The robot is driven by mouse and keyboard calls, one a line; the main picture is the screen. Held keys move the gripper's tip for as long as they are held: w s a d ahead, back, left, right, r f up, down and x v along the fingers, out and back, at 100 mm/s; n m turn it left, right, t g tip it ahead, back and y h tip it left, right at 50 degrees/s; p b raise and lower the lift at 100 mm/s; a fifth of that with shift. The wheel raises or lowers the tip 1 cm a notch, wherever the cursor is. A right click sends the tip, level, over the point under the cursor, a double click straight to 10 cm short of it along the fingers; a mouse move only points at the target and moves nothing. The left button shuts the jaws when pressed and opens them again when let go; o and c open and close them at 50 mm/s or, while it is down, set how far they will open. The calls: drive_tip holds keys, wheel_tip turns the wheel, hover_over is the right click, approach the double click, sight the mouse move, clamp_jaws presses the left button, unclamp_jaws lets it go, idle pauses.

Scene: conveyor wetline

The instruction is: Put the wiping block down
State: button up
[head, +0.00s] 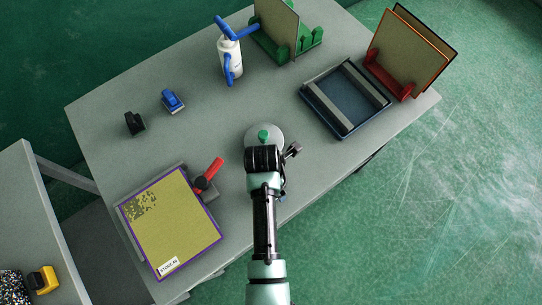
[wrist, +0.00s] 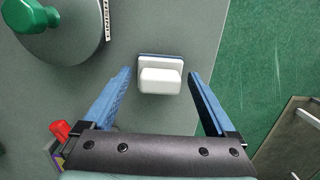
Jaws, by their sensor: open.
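The wiping block (wrist: 160,76) is white with a thin dark blue layer along its far edge. In the wrist view it sits on the grey table between the fingers of my gripper (wrist: 159,86). My gripper is open, with a clear gap on each side of the block, so neither finger touches it. In the head view my arm hides the block, and the fingertips cannot be made out there.
A grey disc (head: 277,132) with a green knob stands close beside my gripper. A yellow panel (head: 172,222), a red-handled tool (head: 209,174), a blue-handled block (head: 172,101), a black-handled block (head: 134,123), a white bottle (head: 231,58) and a dark tray (head: 345,98) are on the table.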

wheel_tip(320, 180, up, 12)
drive_tip(key=a, duration=0.1)
drive_tip(key=w+r+m+t, duration=0.4)
drive_tip(key=w+r, duration=0.2)
drive_tip(key=r, duration=0.4)
drive_tip(key=w+r+m+t, duration=0.4)
drive_tip(key=w+r+t, duration=0.15)
drive_tip(key=r, duration=0.55)
drive_tip(key=w+r+m+t, duration=0.4)
drive_tip(key=w+r, duration=0.3)
drive_tip(key=r, duration=0.3)
wheel_tip(320, 180, up, 16)
drive_tip(key=s+m+t+y, duration=0.1)
drive_tip(key=s+m+t, duration=0.1)
drive_tip(key=m+t, duration=0.4)
drive_tip(key=s+r+m+t, duration=0.3)
drive_tip(key=s+r, duration=0.3)
drive_tip(key=r, duration=0.3)
drive_tip(key=s+r+m+t, duration=0.4)
drive_tip(key=s+r, duration=0.2)
drive_tip(key=r, duration=0.4)
drive_tip(key=shift+s+d, duration=0.4)
drive_tip(key=shift+d, duration=0.05)
